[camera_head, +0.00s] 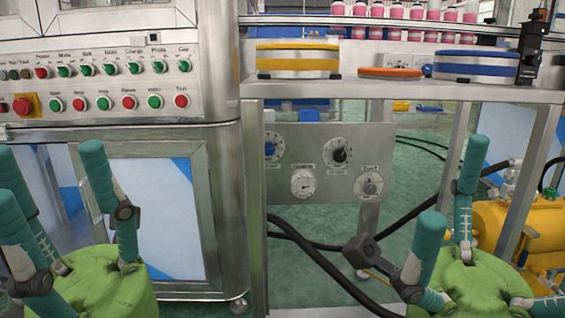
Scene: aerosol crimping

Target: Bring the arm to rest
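My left gripper (52,190) is at the lower left, in front of the machine cabinet. Its green palm is low in the picture and its teal fingers point up and stand apart, with nothing between them. My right gripper (455,190) is at the lower right, in front of the frame legs and a yellow tank. Neither gripper is seen holding anything.
A control panel (105,85) with red and green buttons is at upper left. A gauge plate (325,190) hangs centrally under a steel shelf (400,89) bearing yellow, orange and blue ringed discs. Several pink bottles (396,11) line the back. A black hose (310,250) crosses the green floor.

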